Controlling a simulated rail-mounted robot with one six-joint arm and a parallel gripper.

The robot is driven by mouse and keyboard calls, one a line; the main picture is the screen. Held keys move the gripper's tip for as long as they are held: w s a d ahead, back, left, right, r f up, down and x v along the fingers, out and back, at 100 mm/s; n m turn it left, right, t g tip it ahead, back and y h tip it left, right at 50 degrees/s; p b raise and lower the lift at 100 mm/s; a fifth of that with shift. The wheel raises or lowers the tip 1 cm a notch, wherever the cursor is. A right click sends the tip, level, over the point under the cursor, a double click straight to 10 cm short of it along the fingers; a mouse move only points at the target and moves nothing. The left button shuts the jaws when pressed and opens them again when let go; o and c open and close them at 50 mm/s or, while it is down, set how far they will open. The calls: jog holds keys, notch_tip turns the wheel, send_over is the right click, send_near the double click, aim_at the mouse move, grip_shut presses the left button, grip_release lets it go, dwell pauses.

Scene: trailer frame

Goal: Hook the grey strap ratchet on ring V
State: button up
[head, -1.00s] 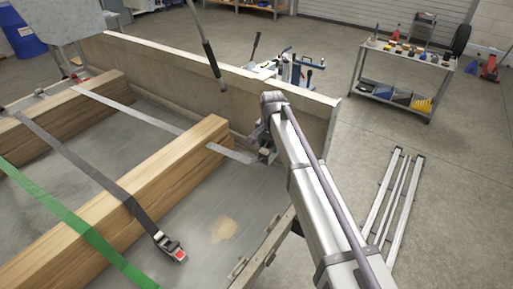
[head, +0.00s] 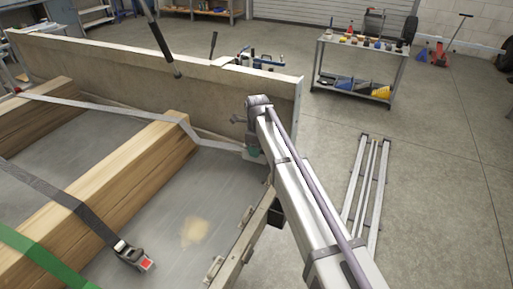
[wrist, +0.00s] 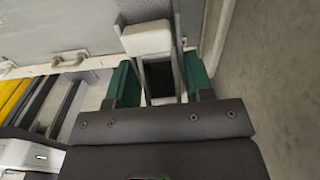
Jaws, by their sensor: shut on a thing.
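My gripper (head: 254,152) is at the right side of the trailer bed, near the end of the side board. In the wrist view its green fingertips (wrist: 160,82) are shut on the grey strap ratchet (wrist: 148,38), a pale block with metal side plates. The light grey strap (head: 222,143) runs from the gripper over the timber beam. In the wrist view, metal rings (wrist: 70,60) sit on a pale rail, apart from the ratchet. Rings (head: 247,213) also show along the bed edge. I can read no letters, so I cannot tell which is ring V.
A timber beam (head: 130,175) lies on the bed. A dark strap (head: 45,188) ends in a red-marked ratchet (head: 133,257); a green strap (head: 35,255) lies nearer. The wooden side board (head: 215,95) stands behind. Metal bars (head: 365,190) lie on the floor beyond my arm.

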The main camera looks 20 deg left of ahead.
jog(key=shift+f+b, duration=3.85)
jog(key=shift+f, duration=0.35)
jog(key=o, duration=1.2)
jog(key=shift+r, duration=0.1)
notch_tip(320, 180, up, 11)
jog(key=p, duration=1.1)
